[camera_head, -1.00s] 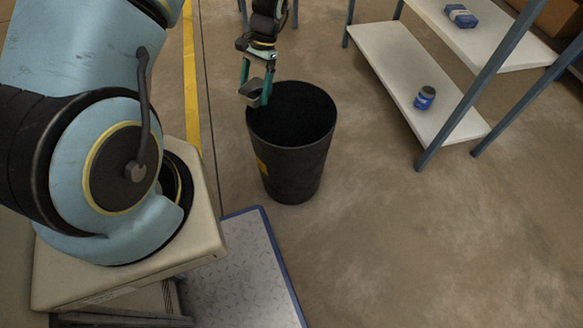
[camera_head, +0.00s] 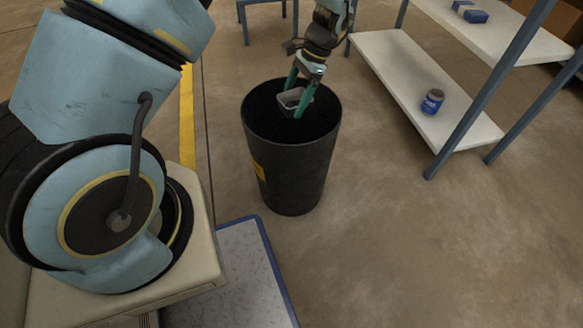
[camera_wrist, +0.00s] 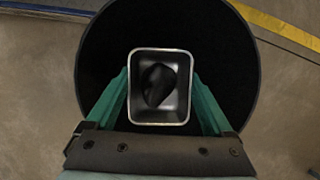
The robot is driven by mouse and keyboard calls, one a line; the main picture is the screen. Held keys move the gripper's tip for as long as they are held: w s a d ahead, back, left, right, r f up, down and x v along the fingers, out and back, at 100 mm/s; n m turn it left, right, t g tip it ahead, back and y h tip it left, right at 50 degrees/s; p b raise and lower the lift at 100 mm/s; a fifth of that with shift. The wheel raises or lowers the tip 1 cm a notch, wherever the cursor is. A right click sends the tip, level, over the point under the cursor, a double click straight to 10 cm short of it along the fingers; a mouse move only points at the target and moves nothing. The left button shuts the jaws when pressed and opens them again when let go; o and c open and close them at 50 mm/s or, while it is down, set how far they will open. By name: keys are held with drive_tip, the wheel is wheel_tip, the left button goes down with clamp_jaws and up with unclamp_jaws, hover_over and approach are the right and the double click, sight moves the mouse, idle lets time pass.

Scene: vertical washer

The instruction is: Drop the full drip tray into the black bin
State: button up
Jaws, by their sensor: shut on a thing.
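The drip tray (camera_wrist: 181,112) is a small grey metal rectangular tray with a dark mass in it; it also shows in the head view (camera_head: 291,98). My gripper (camera_head: 297,99) has green fingers, one on each side of the tray, and is shut on it. The black bin (camera_head: 290,165) is a tall round bin with a yellow label, standing on the floor. In the wrist view the tray lies within the bin's round mouth (camera_wrist: 230,60). In the head view the tray is over the opening, around rim height; its exact height is hard to tell.
A shelf rack (camera_head: 385,75) with white boards stands to the right of the bin. It holds a blue can (camera_head: 432,101) and a blue packet (camera_head: 470,12). A blue-edged mat or platform (camera_head: 235,275) lies in front. Floor to the right is clear.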

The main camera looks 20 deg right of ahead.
drive_tip(key=shift+f+b, duration=0.3)
drive_tip(key=shift+f, duration=0.35)
drive_tip(key=o, duration=1)
drive_tip(key=shift+o, duration=0.2)
drive_tip(key=shift+r, duration=0.1)
drive_tip(key=p+v, duration=0.2)
drive_tip(key=v, duration=0.8)
drive_tip(key=shift+d+r, duration=0.15)
drive_tip(key=shift+r, duration=0.2)
